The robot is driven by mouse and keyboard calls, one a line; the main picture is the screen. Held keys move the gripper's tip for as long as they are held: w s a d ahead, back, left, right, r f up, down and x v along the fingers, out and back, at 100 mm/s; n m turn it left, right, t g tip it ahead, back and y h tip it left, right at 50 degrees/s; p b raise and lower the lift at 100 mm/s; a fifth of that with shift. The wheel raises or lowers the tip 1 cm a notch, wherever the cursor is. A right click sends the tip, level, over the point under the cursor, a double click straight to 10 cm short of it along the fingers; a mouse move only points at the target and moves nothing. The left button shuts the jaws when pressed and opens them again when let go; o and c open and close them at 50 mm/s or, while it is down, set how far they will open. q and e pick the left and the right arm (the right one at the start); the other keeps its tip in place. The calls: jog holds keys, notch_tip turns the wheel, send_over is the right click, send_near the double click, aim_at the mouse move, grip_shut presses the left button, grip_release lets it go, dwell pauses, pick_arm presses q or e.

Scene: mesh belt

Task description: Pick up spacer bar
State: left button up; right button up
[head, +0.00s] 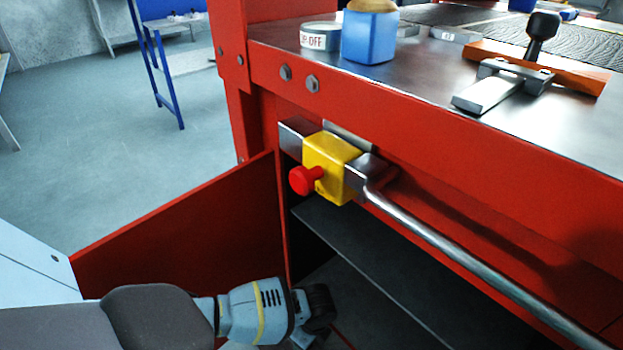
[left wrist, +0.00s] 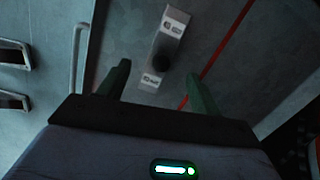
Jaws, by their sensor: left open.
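A short grey metal bar (left wrist: 167,40) with small printed labels, which looks like the spacer bar, lies on a grey surface in the left wrist view. A dark patch covers part of its lower half. My left gripper (left wrist: 158,70) is open and empty, with one green finger on each side of the bar's lower end in the picture. I cannot tell its height above the bar. In the head view my left wrist (head: 262,312) is low by the open red cabinet, and its fingers and the bar are hidden. My right gripper is not in view.
A red open door (head: 190,225) stands left of the cabinet. A dark shelf (head: 365,270), a steel rail (head: 460,262) and a yellow block with a red knob (head: 330,168) are close by. A blue-bodied container (head: 369,38) stands on the red bench.

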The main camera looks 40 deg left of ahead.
pick_arm(q)
notch_tip(320, 180, down, 2)
jog(key=shift+a+f+b, duration=0.1)
jog(key=shift+b, duration=0.4)
jog(key=shift+f, duration=0.2)
jog(key=shift+f+b, duration=0.35)
jog(key=shift+f, duration=0.05)
jog(key=f+b, duration=0.1)
jog(key=f, duration=0.2)
jog(key=f+b, duration=0.1)
jog(key=shift+w+a+f+b, duration=0.15)
jog(key=shift+a+b, duration=0.15)
jog(key=shift+b, duration=0.05)
jog(key=c, duration=1.3)
jog(key=shift+r, duration=0.2)
